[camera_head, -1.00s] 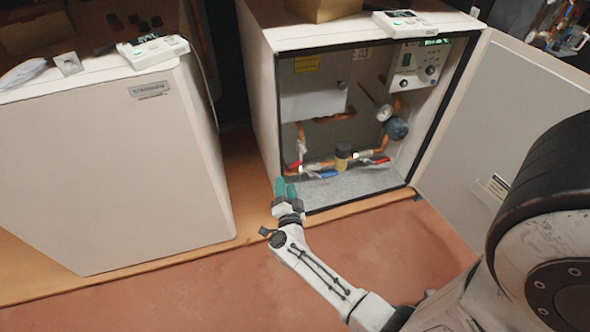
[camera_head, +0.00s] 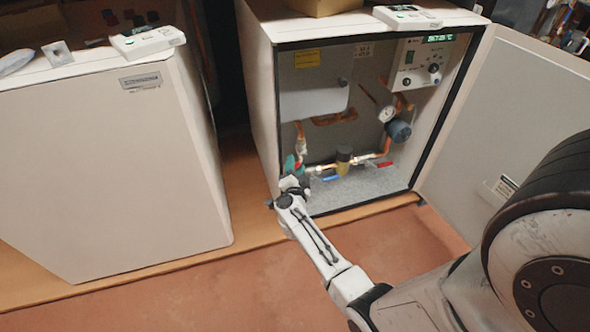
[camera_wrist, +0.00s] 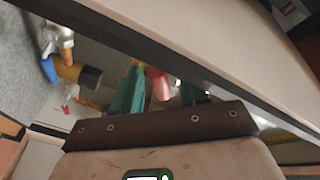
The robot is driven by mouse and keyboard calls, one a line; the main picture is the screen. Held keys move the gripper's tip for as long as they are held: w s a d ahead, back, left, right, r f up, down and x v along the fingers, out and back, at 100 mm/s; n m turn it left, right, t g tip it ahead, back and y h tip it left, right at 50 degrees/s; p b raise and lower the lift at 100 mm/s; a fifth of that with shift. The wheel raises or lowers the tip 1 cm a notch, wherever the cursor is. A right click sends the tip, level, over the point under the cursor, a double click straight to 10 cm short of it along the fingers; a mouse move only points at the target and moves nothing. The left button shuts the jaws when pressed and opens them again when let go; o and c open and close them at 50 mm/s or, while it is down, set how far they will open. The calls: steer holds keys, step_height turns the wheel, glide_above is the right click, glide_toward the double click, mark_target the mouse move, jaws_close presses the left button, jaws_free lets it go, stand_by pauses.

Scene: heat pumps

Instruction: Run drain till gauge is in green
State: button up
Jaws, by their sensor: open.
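The open heat pump cabinet (camera_head: 262,120) stands at centre right. Its round white gauge (camera_head: 386,114) is too small to read. Low on the piping are a blue handle (camera_head: 330,178) and, to the right, a red handle (camera_head: 385,166). My gripper (camera_head: 293,163), with green fingers, is at the left end of this piping, just inside the opening. In the wrist view my gripper (camera_wrist: 160,92) is open, with a red handle (camera_wrist: 158,82) showing between the fingers. I cannot tell whether they touch it.
A yellow-and-black part (camera_head: 343,158) sits mid-pipe. The cabinet door (camera_head: 505,140) is open to the right. A control panel (camera_head: 420,65) is at the upper right inside. A closed cabinet (camera_head: 110,170) stands left. The floor in front is clear.

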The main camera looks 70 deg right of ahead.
steer(key=shift+d, duration=0.1)
steer(key=shift+c, duration=0.2)
jaws_close()
steer(key=shift+w+r+p, duration=0.1)
steer(key=shift+r+p, duration=0.05)
steer(key=shift+p, duration=0.2)
steer(key=shift+w+r+m+p, duration=0.1)
steer(key=shift+r+m+p, duration=0.3)
steer(key=shift+p, duration=0.45)
steer(key=m+p, duration=0.1)
steer(key=m+y+p, duration=0.1)
steer(key=p, duration=0.1)
steer(key=shift+w+a+r, duration=0.1)
steer(key=shift+a+r, duration=0.15)
steer(key=shift+r, duration=0.15)
steer(key=m+p, duration=0.2)
steer(key=p, duration=0.1)
steer(key=shift+w+r+y, duration=0.1)
steer(key=shift+r+y, duration=0.2)
steer(key=shift+a+r+m+y+p, duration=0.15)
steer(key=shift+m+y+p, duration=0.25)
steer(key=shift+m+p, duration=0.5)
